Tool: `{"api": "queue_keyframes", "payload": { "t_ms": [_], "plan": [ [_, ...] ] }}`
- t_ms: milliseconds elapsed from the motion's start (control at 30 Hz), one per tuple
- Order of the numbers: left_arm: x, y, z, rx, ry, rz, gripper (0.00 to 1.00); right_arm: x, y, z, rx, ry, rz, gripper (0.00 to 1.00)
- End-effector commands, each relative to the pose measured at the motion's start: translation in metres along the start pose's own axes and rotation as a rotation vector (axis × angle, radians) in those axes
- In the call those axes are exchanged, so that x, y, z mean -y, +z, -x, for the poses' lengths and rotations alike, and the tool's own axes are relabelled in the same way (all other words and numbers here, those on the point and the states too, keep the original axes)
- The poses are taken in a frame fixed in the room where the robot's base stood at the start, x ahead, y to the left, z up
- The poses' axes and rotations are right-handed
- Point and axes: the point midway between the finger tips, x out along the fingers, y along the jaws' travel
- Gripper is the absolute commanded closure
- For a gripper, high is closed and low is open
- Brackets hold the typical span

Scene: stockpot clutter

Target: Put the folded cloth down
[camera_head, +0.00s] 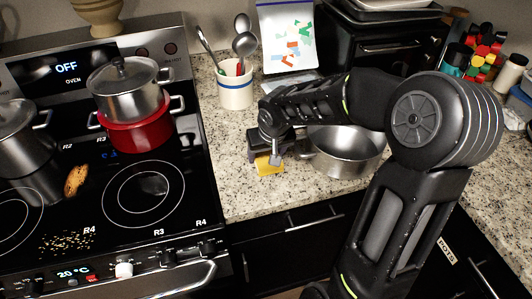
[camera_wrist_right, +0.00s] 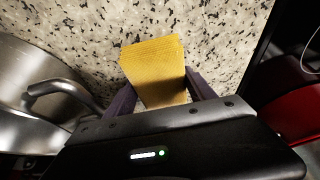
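The folded cloth is yellow with fine ridges (camera_wrist_right: 153,60); it also shows in the head view (camera_head: 268,164) at the counter's left front, just right of the stove. My right gripper (camera_wrist_right: 155,98) has its two dark fingers on either side of the cloth, and the cloth looks pinched between them. In the head view the right gripper (camera_head: 268,150) is just above the counter, left of an open steel pot. Whether the cloth touches the counter is hard to tell. My left gripper is not in view.
The steel pot (camera_head: 344,153) stands close beside the gripper; its handle (camera_wrist_right: 58,90) is near the fingers. The stove (camera_head: 110,240) holds a red pot (camera_head: 140,133) with a steel pot (camera_head: 128,92) on top. A utensil crock (camera_head: 236,90) stands behind. Speckled counter (camera_head: 240,195) is bare around the cloth.

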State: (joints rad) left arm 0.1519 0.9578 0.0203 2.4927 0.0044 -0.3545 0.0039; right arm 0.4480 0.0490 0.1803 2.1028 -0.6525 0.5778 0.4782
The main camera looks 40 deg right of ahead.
Motion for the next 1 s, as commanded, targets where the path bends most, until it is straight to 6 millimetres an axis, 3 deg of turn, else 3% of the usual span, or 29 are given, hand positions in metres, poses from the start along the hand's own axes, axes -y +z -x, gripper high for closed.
{"api": "queue_keyframes", "payload": {
  "t_ms": [233,667,1000],
  "plan": [
    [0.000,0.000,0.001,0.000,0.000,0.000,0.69,0.000,0.000,0.000,0.001,0.000,0.000,0.15],
    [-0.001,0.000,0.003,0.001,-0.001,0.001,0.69,0.000,-0.002,0.007,-0.002,0.000,0.000,0.15],
    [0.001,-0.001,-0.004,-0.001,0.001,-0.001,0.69,0.000,-0.002,0.068,-0.006,0.000,0.000,0.15]
  ]
}}
